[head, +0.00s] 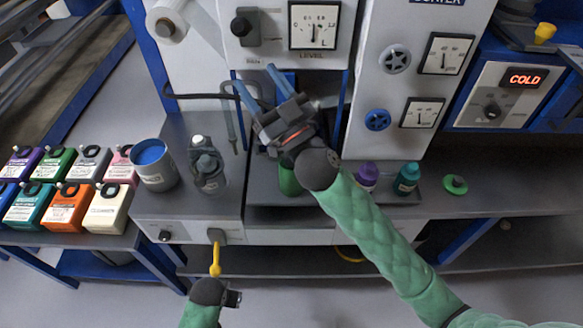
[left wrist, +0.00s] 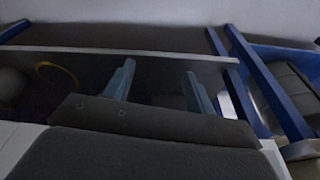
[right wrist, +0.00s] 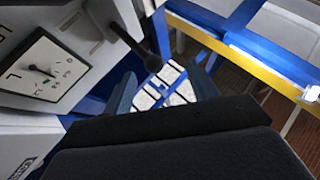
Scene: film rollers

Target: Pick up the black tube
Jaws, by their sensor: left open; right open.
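A dark rod-like piece (right wrist: 136,36) juts out beside the white panel in the right wrist view, its rounded lower end just beyond and above the gap between my right fingers; it may be the black tube. My right gripper (head: 256,78) is open and empty, raised in front of the machine below the LEVEL dial. Its fingers also show apart in the right wrist view (right wrist: 164,88). My left gripper (left wrist: 160,80) is open and empty in the left wrist view, facing a dark shelf. In the head view, my left arm is low at the bottom, its fingers hardly visible.
A thin grey hose (head: 230,122) hangs left of my right gripper. The counter holds a blue-topped can (head: 153,165), a grey bottle (head: 207,165), purple (head: 366,177) and teal (head: 407,179) bottles. Several coloured containers (head: 64,207) stand left.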

